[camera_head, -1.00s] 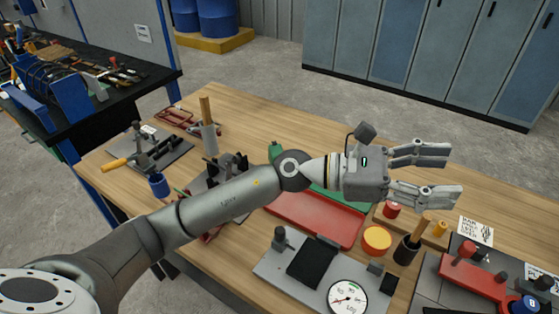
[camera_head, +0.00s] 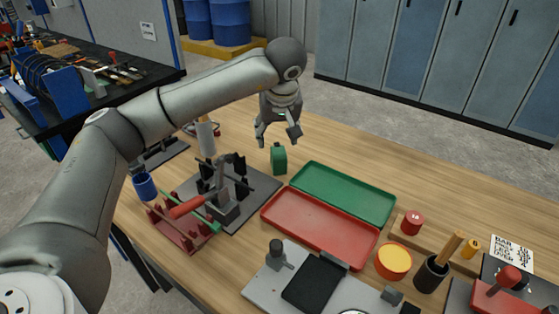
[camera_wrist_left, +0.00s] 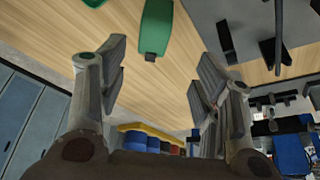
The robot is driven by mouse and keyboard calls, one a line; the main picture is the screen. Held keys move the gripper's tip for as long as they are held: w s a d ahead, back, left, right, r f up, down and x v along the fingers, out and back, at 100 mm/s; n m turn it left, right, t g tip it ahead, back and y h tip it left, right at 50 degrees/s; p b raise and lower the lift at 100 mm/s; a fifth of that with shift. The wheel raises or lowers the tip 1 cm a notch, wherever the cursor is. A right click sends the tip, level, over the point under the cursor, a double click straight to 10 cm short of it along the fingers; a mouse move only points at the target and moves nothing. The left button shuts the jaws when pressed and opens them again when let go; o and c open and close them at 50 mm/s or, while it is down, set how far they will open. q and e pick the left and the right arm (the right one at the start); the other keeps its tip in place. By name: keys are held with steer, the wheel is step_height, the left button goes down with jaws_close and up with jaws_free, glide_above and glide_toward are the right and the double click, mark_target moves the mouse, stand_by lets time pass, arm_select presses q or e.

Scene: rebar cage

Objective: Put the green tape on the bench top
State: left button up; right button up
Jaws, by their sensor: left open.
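My right gripper is not in view.
A green tray (camera_head: 345,193) and a red tray (camera_head: 318,228) lie in front. A grey plate with a dark fixture (camera_head: 228,190) stands left of the green piece. Red (camera_head: 412,222) and yellow (camera_head: 393,261) round pieces sit at right. Bare wood lies behind the trays.

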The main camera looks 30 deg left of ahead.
mark_target(279, 150)
arm_select(q)
steer(key=x, duration=0.7)
steer(key=p+x, duration=0.1)
steer(key=x, duration=0.1)
steer(key=shift+w+d+f, duration=0.2)
steer(key=shift+w+d, duration=0.1)
steer(key=shift+w, duration=0.1)
steer(key=c, duration=1.3)
steer(key=shift+r, duration=0.1)
